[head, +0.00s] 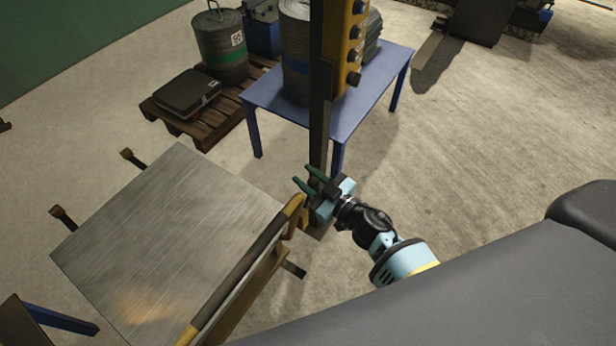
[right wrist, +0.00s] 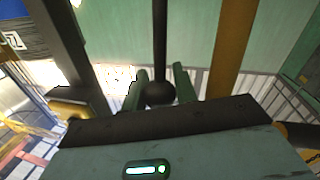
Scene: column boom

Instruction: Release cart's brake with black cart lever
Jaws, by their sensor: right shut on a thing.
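The cart has a flat brushed-metal deck (head: 165,240) at the lower left of the head view. Its yellow handle bar (head: 248,262) with a dark grip runs along the deck's right side. My right gripper (head: 304,175), with green fingers, is at the far end of this handle. In the right wrist view, the black cart lever (right wrist: 160,40) is a thin rod with a round knob (right wrist: 160,94). The knob sits between the two green fingers of my right gripper (right wrist: 161,78), which is shut on it. The lever cannot be made out in the head view. My left gripper is out of view.
A dark post with a yellow button panel (head: 346,45) rises just beyond my right gripper. Behind it is a blue table (head: 375,105) with grey drums. A wooden pallet (head: 180,122) holds a drum and a black case. Open concrete floor lies to the right.

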